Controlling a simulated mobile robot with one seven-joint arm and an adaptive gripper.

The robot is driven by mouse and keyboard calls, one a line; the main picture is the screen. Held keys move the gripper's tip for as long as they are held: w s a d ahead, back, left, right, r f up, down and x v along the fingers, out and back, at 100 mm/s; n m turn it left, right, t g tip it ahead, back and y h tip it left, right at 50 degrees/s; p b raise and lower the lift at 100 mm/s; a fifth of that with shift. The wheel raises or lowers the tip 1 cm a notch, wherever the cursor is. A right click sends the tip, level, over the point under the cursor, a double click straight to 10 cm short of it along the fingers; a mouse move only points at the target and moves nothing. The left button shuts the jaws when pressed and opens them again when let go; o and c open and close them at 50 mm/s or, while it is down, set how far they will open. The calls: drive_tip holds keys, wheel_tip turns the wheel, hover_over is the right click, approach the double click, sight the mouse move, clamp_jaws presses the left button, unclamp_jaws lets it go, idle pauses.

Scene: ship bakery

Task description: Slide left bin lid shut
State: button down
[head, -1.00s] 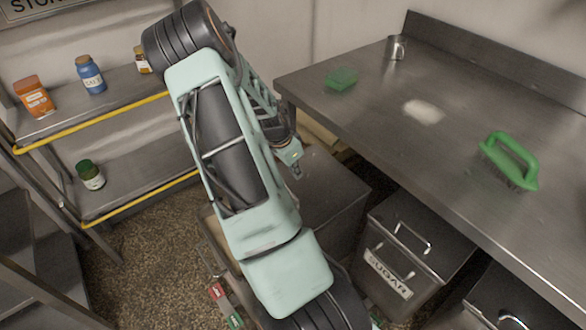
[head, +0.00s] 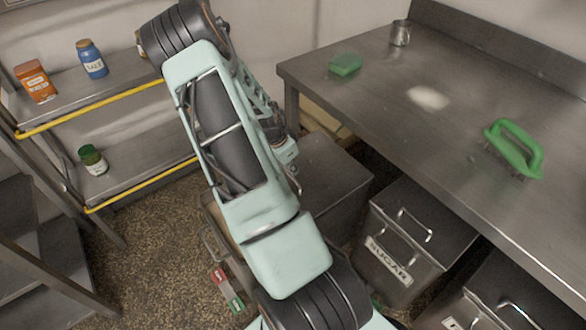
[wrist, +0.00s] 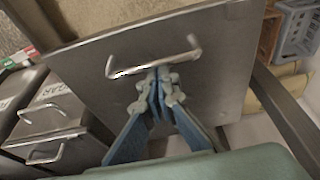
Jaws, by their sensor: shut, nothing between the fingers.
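The left bin's grey metal lid (head: 335,178) shows in the head view right of my arm, with part of the bin hidden behind the arm. In the wrist view the flat lid (wrist: 205,75) fills the middle, and its bar handle (wrist: 150,58) spans its upper part. My gripper (wrist: 160,82) is shut and empty, with its fingertips close to the middle of the handle on the near side. I cannot tell whether they touch it. A beige surface (wrist: 95,14) shows beyond the lid's far edge.
The SUGAR bin (head: 405,245) stands right of the left bin, under the steel table (head: 390,110). A green-handled brush (head: 515,150) and metal cup (head: 400,33) are on the table. Shelves (head: 90,100) stand at left. Speckled floor (head: 165,240) lies open between. A blue-grey crate (wrist: 298,28) shows at upper right.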

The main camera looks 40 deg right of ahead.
drive_tip(key=w+a+p, duration=0.2)
drive_tip(key=a+p, duration=0.2)
drive_tip(key=a, duration=2)
drive_tip(key=shift+w+a+p, duration=0.35)
drive_tip(key=shift+w+p, duration=0.05)
drive_tip(key=shift+f, duration=0.1)
wheel_tip(320, 180, up, 9)
drive_tip(key=d, duration=0.1)
drive_tip(key=shift+s+d, duration=0.15)
drive_tip(key=shift+d, duration=0.05)
